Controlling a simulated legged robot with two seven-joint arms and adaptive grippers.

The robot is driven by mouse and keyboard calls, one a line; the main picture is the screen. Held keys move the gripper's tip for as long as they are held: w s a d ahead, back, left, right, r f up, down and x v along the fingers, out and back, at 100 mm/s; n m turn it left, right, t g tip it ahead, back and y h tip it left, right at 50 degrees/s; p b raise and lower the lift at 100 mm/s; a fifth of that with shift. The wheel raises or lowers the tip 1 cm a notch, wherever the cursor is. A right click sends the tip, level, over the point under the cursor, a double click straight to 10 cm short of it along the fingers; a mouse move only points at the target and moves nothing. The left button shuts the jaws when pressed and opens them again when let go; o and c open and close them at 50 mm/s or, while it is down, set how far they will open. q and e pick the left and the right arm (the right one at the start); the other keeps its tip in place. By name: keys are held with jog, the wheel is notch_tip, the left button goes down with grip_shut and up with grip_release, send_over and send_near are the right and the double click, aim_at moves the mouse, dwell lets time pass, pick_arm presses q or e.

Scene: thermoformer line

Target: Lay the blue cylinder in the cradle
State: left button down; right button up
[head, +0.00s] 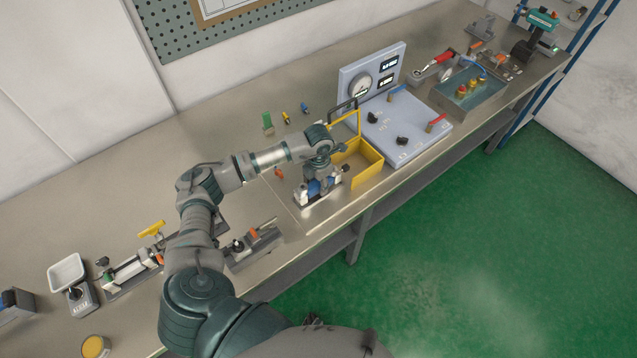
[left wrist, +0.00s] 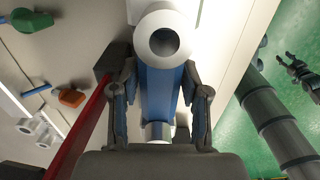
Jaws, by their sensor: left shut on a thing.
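The blue cylinder (left wrist: 158,100) has wide white ends and lies between the two fingers of my left gripper (left wrist: 158,105), which is shut on it. In the head view its blue middle (head: 314,187) shows under my left gripper (head: 320,184), low over the bench. A dark, narrow base (head: 319,203), probably the cradle, shows just below it. The cylinder and gripper hide most of this base, so I cannot tell whether the cylinder rests in it. A small dark gripper, probably my right one (left wrist: 302,74), shows over the green floor in the left wrist view; its jaw state is unclear.
A yellow open box (head: 366,172) with a raised handle stands just right of my left gripper. A grey gauge panel (head: 415,125) stands beyond it. Fixtures (head: 252,247) lie near the front edge at left. The bench (head: 215,130) is mostly clear behind my arm.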

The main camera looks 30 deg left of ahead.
pick_arm(q)
jog(key=shift+f+b, duration=0.65)
jog(key=shift+f, duration=0.2)
jog(key=shift+r, duration=0.15)
jog(key=shift+r+p, duration=0.5)
jog(key=shift+r, duration=0.15)
dwell(1.7)
jog(key=shift+f+b, duration=0.75)
jog(key=shift+f, duration=0.05)
jog(key=shift+r, duration=0.2)
jog(key=shift+r+p, duration=0.5)
jog(key=shift+r, duration=0.1)
dwell(1.4)
